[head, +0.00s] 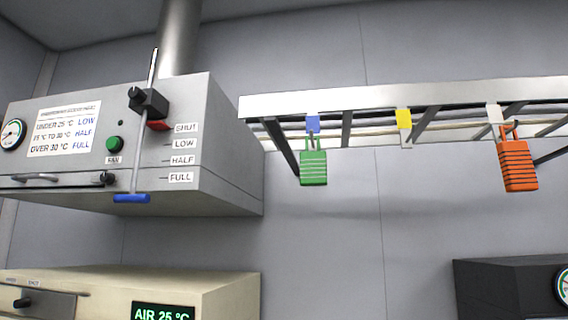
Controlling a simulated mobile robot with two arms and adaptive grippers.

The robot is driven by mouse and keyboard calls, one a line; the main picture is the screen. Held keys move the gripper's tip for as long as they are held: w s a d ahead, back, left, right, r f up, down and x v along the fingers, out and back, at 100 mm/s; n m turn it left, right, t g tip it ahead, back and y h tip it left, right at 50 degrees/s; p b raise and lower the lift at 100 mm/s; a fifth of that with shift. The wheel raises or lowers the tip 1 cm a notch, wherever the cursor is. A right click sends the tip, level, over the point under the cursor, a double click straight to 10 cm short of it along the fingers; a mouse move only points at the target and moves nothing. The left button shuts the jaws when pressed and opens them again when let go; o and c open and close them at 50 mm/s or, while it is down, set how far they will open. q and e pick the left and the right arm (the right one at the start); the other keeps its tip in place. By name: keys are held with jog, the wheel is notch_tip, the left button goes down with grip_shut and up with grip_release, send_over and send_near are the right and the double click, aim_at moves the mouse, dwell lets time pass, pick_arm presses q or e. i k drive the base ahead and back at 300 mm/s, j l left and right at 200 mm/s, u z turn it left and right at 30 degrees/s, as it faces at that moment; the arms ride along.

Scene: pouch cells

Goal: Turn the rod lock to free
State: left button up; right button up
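The rod lock appears to be the black block (148,102) on the front of the grey hood box (225,150), with a red piece (158,125) at its lower right, beside the SHUT label. Whether the red piece is a lever or a pointer is unclear. A thin metal rod (136,160) passes the block, rising above it and ending below in a blue crossbar handle (132,198), lower than the FULL label. SHUT, LOW, HALF and FULL labels run down the box. Neither of my grippers is in view.
A rail rack (360,98) on the right carries a green padlock (313,167) and an orange padlock (516,165). A beige unit (215,285) below reads AIR 25 °C. A black unit (510,275) stands lower right. A green button (114,144) is left of the rod.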

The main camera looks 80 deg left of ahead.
aim_at(138, 96)
jog(key=u, duration=3.65)
